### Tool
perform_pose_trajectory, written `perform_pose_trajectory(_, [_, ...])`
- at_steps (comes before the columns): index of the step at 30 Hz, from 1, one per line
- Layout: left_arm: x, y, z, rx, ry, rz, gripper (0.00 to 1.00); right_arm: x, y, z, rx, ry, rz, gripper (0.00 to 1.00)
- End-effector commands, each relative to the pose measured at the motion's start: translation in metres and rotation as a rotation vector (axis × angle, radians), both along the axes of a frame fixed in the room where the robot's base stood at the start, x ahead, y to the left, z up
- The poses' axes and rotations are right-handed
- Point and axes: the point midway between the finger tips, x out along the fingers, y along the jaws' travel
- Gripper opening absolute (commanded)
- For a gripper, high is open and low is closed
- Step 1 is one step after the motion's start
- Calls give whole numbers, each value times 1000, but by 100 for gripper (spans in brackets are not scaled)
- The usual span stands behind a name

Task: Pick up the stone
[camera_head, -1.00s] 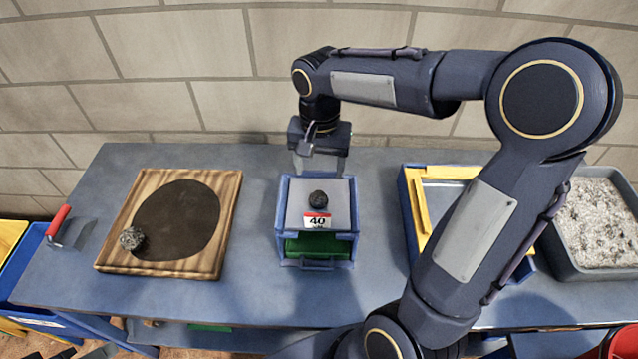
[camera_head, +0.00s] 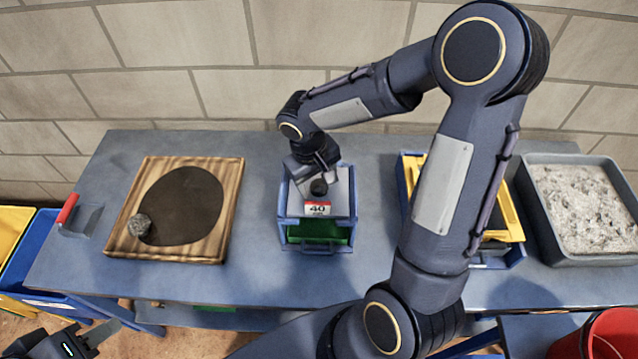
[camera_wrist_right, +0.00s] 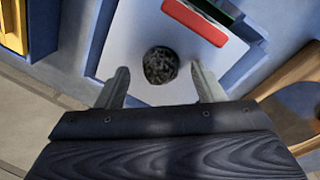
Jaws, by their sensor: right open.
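A small dark, rough stone (camera_head: 319,188) lies on the pale top plate of a blue box marked 40 (camera_head: 288,205). In the right wrist view the stone (camera_wrist_right: 160,65) sits just ahead of the gap between the fingertips. My right gripper (camera_head: 321,178) is open and empty, just behind and above the stone. Its two fingers (camera_wrist_right: 160,76) show on either side, apart from the stone. A second, greyish stone (camera_head: 139,225) lies on the wooden board (camera_head: 226,215) at the left. My left gripper (camera_head: 98,335) shows partly at the bottom left corner, away from both stones.
A red-handled scraper (camera_head: 68,208) lies left of the board. A yellow-and-blue frame (camera_head: 509,215) stands partly behind my right arm. A grey tray of gravel (camera_head: 585,258) is at the right, and a red bucket (camera_head: 610,335) below it. The blue table (camera_head: 255,275) is clear between board and box.

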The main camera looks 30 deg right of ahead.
Motion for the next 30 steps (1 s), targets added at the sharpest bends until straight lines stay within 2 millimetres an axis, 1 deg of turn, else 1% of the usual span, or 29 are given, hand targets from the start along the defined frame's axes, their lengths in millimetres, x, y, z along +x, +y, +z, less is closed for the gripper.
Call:
perform_pose_trajectory(1, [0,0,1,0,0,0,36,-1,-1,-5,1,3,-1,62])
perform_pose_trajectory(3, [0,0,1,0,0,0,36,-1,-2,-10,1,3,-2,62])
perform_pose_trajectory(10, [0,0,0,0,0,0,36,-1,-2,-13,1,4,-3,62])
perform_pose_trajectory(12, [0,0,0,0,0,0,36,-1,-2,-13,0,5,-3,51])
perform_pose_trajectory(18, [0,0,0,0,0,0,36,-2,-4,-14,-3,7,-5,25])
perform_pose_trajectory(19, [0,0,0,0,0,0,36,-2,-4,-14,-3,8,-5,22])
perform_pose_trajectory(21, [0,0,0,0,0,0,36,-3,-4,-14,-3,9,-5,12])
perform_pose_trajectory(25, [0,0,0,0,0,0,36,-3,-4,-14,-2,9,-4,11])
perform_pose_trajectory(26, [0,0,0,0,0,0,36,-3,-4,-14,-2,10,-5,7])
perform_pose_trajectory(30, [0,0,0,0,0,0,36,-3,-3,-15,-1,10,-5,7])
